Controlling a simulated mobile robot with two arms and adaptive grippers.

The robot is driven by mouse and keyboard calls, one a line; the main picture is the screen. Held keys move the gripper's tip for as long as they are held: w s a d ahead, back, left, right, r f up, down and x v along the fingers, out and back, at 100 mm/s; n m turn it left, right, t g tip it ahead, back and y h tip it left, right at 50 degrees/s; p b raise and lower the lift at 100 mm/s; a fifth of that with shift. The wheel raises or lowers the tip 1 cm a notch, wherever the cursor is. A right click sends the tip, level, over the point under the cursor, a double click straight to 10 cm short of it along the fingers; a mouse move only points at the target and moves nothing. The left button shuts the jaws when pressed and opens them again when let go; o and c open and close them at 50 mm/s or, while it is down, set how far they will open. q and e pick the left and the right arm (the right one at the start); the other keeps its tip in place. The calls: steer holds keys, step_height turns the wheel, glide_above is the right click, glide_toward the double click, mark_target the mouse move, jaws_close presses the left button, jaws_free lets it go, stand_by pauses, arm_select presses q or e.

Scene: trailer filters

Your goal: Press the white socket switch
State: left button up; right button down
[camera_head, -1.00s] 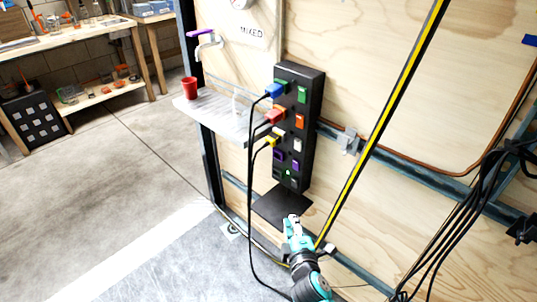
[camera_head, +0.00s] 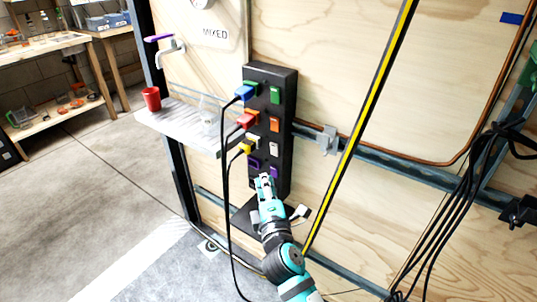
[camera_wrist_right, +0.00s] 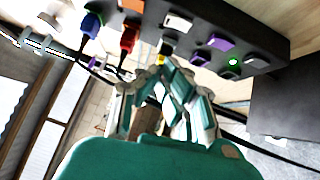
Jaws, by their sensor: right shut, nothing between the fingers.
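The black socket strip (camera_head: 284,110) stands upright on the plywood wall. Its right column holds green, orange, white and purple switches from top down. The white switch (camera_head: 273,148) is uncovered, level with the yellow plug (camera_head: 244,149). In the right wrist view the white switch (camera_wrist_right: 178,22) is on the strip near the top. My right gripper (camera_head: 264,179) is shut and empty, in front of the lower strip and below the white switch in the head view. In the wrist view its fingertips (camera_wrist_right: 161,72) appear just below the yellow plug. Contact cannot be told. My left gripper is out of view.
Blue (camera_head: 243,92) and red (camera_head: 246,121) plugs with hanging black cables occupy the strip's left side. A ledge (camera_head: 180,120) with a red cup (camera_head: 151,98) is at left. A yellow-black diagonal strip (camera_head: 362,125) is at right.

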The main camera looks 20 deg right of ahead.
mark_target(274, 150)
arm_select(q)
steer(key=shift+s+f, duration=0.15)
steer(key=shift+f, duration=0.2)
arm_select(e)
steer(key=w+d, duration=0.1)
steer(key=w, duration=0.2)
steer(key=w+d, duration=0.1)
steer(key=w, duration=0.2)
steer(key=w+d+r, duration=0.1)
steer(key=w+d, duration=0.1)
steer(key=w, duration=0.1)
steer(key=shift+w, duration=0.25)
steer(key=shift+r, duration=0.1)
